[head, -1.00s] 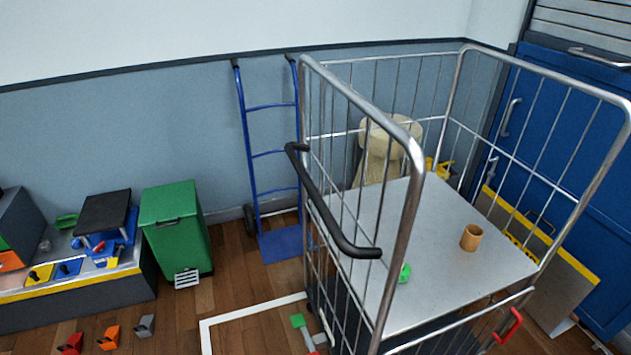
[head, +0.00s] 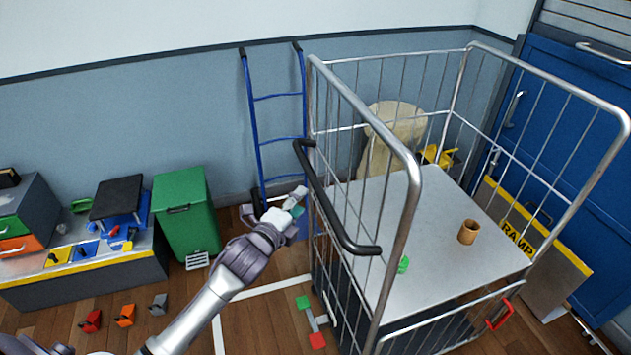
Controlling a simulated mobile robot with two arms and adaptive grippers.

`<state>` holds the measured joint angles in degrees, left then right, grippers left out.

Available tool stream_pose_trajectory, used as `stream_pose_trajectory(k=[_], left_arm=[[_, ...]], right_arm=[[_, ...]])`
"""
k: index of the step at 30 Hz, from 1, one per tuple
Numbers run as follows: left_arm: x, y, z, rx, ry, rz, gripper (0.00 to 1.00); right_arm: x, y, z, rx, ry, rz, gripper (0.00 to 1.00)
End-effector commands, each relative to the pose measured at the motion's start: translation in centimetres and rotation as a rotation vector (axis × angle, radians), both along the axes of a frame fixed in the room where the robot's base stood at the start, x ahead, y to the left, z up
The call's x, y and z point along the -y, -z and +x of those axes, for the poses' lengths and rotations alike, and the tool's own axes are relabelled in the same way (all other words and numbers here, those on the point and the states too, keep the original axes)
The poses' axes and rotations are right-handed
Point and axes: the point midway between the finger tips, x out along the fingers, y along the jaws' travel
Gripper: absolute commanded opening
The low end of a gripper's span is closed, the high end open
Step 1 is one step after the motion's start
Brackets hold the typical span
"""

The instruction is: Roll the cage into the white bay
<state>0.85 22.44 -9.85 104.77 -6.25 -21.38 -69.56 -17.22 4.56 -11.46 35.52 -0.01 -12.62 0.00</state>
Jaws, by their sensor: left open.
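The cage (head: 415,190) is a tall silver wire roll cage with a grey shelf, standing on the right half of the head view. A black push handle (head: 335,215) is fixed on its left side. White floor lines (head: 265,288), part of a marked bay, show to the left of the cage; my arm and the cage cover part of them. My left gripper (head: 296,205) is open just left of the black handle, apart from it as far as I can tell. My right gripper is not in view.
A wooden cup (head: 468,232) and a green item (head: 403,264) sit on the cage shelf. A blue hand truck (head: 276,120), a green bin (head: 186,212) and a low bench (head: 90,285) stand left. A ramp board (head: 540,258) leans at right. Small coloured blocks lie on the floor.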

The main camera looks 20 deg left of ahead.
Motion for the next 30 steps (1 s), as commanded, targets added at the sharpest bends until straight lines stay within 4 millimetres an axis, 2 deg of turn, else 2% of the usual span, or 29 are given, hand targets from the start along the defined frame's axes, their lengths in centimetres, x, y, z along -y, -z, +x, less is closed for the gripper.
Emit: stream_pose_trajectory(k=[1,6,13,18,28,29,30], left_arm=[[0.1,-0.1,1.3,0.002,-0.001,-0.003,0.51],[0.4,0.4,4.8,0.001,0.000,-0.002,0.51],[0.7,1.1,8.2,-0.001,-0.001,-0.003,0.51],[0.8,1.3,9.5,0.000,0.001,-0.002,0.51],[0.8,1.4,9.7,-0.001,0.001,-0.002,0.51],[0.8,1.4,9.7,-0.001,0.001,-0.002,0.49],[0.8,1.4,9.7,-0.001,0.001,-0.002,0.42]], right_arm=[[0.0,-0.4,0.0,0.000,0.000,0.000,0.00],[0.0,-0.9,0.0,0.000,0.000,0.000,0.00],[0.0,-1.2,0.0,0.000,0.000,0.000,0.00],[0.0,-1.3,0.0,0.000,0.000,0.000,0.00],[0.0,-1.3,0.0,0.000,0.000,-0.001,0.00],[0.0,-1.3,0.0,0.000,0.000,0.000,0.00],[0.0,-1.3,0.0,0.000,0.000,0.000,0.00]])
